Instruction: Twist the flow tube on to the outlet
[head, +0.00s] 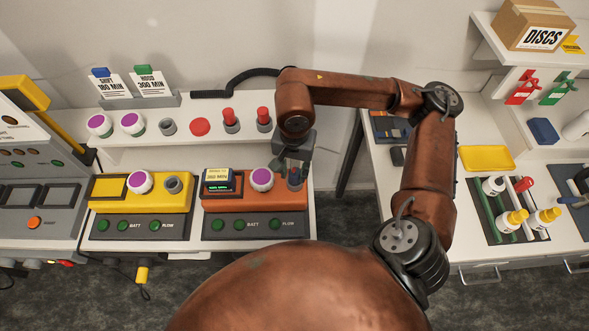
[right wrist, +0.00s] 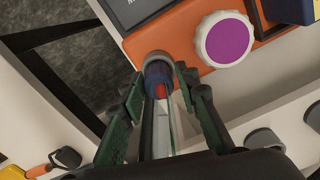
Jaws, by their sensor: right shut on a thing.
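The orange pump (head: 212,201) stands on the bench with a purple-topped knob (head: 262,179) beside its outlet. The outlet (right wrist: 159,57) shows in the right wrist view as a grey ring at the pump's corner. My right gripper (head: 293,174) is over that outlet, pointing down. It also shows in the right wrist view (right wrist: 160,84), its fingers on both sides of the flow tube (right wrist: 160,119), a clear tube with red inside and a dark blue end. That end lies at the outlet ring; I cannot tell how far it is seated. My left gripper is out of view.
A yellow pump (head: 180,203) stands to the left. A shelf behind holds red-capped pieces (head: 231,120), purple-topped knobs and cards (head: 149,82). A right-hand bench carries a yellow tray (head: 486,158) and a bottle rack.

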